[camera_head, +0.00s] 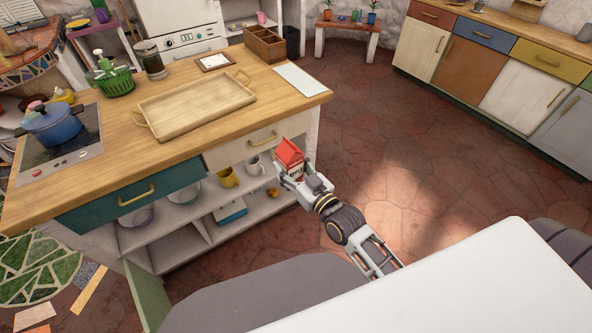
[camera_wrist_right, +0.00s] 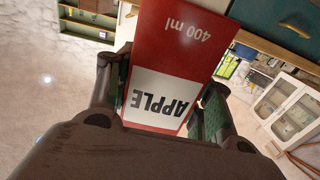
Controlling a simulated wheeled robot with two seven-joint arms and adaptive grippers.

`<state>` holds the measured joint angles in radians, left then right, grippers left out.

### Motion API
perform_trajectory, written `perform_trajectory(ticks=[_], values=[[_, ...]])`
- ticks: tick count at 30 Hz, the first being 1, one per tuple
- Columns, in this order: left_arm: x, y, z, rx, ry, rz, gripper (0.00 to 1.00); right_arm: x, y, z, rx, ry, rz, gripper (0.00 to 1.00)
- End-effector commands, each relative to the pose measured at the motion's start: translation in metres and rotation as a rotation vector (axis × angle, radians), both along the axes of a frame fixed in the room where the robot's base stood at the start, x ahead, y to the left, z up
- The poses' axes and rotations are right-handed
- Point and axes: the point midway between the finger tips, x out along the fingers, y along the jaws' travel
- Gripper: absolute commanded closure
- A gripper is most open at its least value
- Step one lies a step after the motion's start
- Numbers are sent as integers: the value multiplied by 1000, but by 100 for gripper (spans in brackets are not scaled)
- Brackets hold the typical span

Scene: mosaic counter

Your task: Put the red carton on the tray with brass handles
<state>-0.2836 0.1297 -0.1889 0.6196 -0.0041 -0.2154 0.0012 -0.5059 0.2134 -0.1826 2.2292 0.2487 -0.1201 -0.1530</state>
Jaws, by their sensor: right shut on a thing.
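The red carton (camera_head: 289,155) is in my right gripper (camera_head: 293,180), in front of the counter's right end and apart from the tray. My left gripper is not in view.
The counter (camera_head: 237,133) also holds a blue pot (camera_head: 53,124) on a hob, a green basket (camera_head: 116,80), a glass jar (camera_head: 150,60), a wooden divided box (camera_head: 265,44) and a white sheet (camera_head: 300,80). Shelves with mugs and bowls are below. Floor to the right is clear.

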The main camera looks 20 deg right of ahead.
Motion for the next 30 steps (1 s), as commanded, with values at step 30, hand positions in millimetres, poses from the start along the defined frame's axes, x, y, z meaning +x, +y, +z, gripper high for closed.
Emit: perform_trajectory(ticks=[30], values=[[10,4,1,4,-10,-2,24,-4,62,92,-1,-7,290,87]])
